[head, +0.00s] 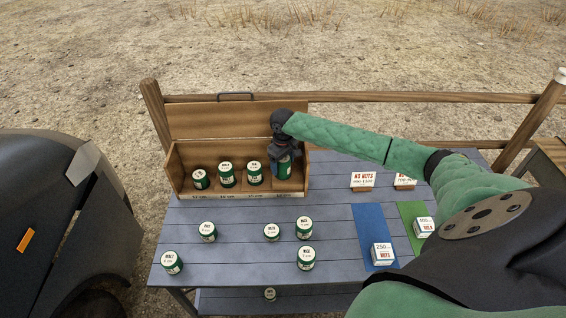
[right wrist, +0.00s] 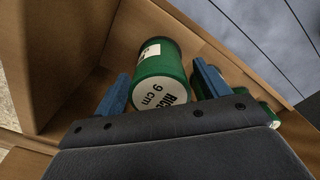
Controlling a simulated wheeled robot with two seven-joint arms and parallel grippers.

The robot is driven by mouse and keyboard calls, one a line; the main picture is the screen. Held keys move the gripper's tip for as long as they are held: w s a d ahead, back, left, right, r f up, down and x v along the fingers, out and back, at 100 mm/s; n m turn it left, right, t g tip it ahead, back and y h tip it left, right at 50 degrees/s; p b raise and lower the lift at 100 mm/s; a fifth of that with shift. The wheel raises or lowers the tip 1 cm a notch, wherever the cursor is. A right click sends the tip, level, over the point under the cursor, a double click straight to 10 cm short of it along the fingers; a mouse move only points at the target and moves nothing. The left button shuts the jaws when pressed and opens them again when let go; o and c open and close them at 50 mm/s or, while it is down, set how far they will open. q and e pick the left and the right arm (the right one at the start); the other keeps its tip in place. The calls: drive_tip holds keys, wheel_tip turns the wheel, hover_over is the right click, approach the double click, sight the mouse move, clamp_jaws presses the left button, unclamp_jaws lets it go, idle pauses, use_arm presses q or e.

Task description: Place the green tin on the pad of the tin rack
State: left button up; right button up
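The wooden tin rack (head: 178,188) stands at the back left of the table, its lid open. Three green tins stand in it: a short one (head: 200,180) at left, then two taller ones (head: 226,175) (head: 254,173). Another green tin (head: 285,167), marked "RICE 9 cm", is at the right end bay. My right gripper (head: 285,172) is over it from above. In the right wrist view this tin (right wrist: 160,75) lies between the two blue fingers, with gaps beside it, so the gripper looks open. The pad is not visible. My left gripper is out of view.
Several green tins, such as one at front left (head: 172,263), stand loose on the grey table (head: 235,265). A blue mat (head: 370,225) and a green mat (head: 407,212) lie at right with small boxes. A wooden rail (head: 400,97) runs behind.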

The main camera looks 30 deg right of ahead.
drive_tip(key=shift+r+b, duration=0.35)
drive_tip(key=shift+r, duration=0.3)
wheel_tip(320, 180, up, 10)
drive_tip(key=b, duration=0.3)
drive_tip(key=shift+f, duration=0.1)
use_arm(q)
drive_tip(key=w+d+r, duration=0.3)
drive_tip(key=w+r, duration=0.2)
use_arm(e)
drive_tip(key=shift+r, duration=0.6)
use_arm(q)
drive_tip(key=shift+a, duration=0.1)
